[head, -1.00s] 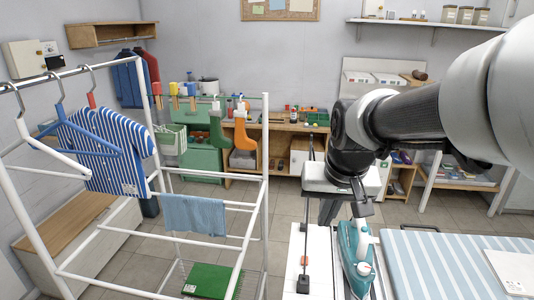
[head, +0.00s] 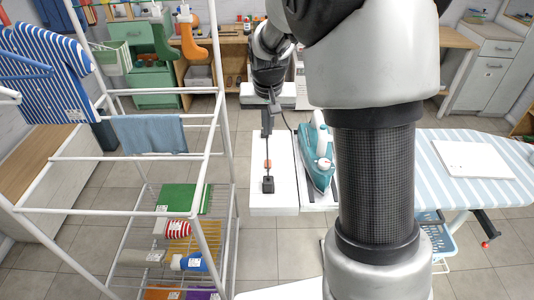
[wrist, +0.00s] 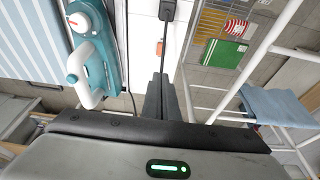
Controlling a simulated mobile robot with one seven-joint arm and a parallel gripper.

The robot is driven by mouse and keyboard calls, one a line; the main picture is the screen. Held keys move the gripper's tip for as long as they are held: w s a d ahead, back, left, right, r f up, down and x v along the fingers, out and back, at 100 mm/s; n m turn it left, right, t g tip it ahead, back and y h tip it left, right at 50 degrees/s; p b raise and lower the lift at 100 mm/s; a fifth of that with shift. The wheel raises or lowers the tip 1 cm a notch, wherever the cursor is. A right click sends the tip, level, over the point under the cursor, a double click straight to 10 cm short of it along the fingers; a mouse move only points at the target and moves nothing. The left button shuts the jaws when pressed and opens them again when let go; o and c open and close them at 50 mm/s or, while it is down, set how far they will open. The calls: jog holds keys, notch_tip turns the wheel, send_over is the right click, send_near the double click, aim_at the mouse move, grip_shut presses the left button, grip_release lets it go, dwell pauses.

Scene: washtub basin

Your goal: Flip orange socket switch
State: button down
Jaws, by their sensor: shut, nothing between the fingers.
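A black block (head: 268,185) sits at the strip's near end and also shows at the top of the wrist view (wrist: 167,10). My gripper (head: 267,130) points down at the far part of this strip, beyond the orange switch. In the wrist view my fingers (wrist: 162,82) are together and empty, with the strip running up from their tips. I cannot tell whether the tips touch anything.
A teal iron (head: 318,155) stands close right of the strip, with its cord beside my gripper. A striped ironing board (head: 440,150) is at right. A white drying rack (head: 205,165) with a blue towel (head: 150,134) stands at left. Tiled floor lies between.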

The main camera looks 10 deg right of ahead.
send_over(268, 160)
jog(key=s, duration=0.1)
jog(key=f, duration=1.2)
jog(key=shift+s+a+f, duration=0.1)
jog(key=shift+s+a, duration=0.1)
jog(key=shift+f, duration=0.75)
jog(key=shift+w+f+b, duration=0.15)
jog(key=shift+f+b, duration=0.2)
jog(key=shift+b, duration=0.3)
jog(key=shift+r, duration=0.15)
jog(key=shift+w+d, duration=0.2)
jog(key=shift+w, duration=0.5)
